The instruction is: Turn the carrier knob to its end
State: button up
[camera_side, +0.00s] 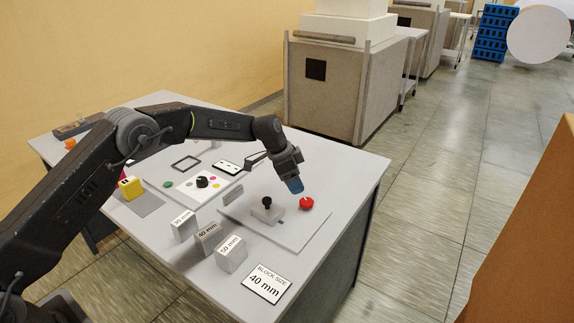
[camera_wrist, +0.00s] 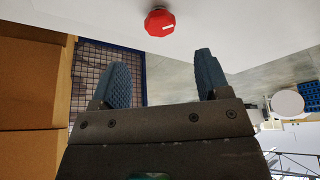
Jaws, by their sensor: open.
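A red knob (camera_side: 306,203) with a pale mark sits at the right side of a light grey plate (camera_side: 292,238) on the table. In the wrist view the red knob (camera_wrist: 160,22) is beyond my fingertips, roughly centred between them and apart from them. A grey block with a black knob (camera_side: 267,201) on top stands on the same plate, left of the red knob. I cannot tell from a label which is the carrier knob. My gripper (camera_side: 294,184) is open and empty, above and just left of the red knob; it also shows in the wrist view (camera_wrist: 163,75).
Grey blocks marked in mm, including the 50 mm block (camera_side: 231,254), stand at the plate's left. A "BLOCK SIZE 40 mm" card (camera_side: 265,283) lies near the front edge. A white panel with a black dial (camera_side: 203,182) and a yellow object (camera_side: 130,187) are farther left.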

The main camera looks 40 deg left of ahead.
aim_at(306, 201)
jog(key=v, duration=0.5)
jog(key=shift+s+a+r, duration=0.1)
jog(key=shift+r, duration=0.25)
jog(key=w+d+f+m, duration=0.1)
jog(key=f, duration=0.3)
jog(key=w+d+f+m+g, duration=0.1)
jog(key=f+m, duration=0.1)
jog(key=f, duration=0.2)
jog(key=w+d+f+m+h, duration=0.1)
jog(key=d+f, duration=0.1)
jog(key=f, duration=0.2)
jog(key=shift+w+f, duration=0.4)
jog(key=shift+c, duration=0.4)
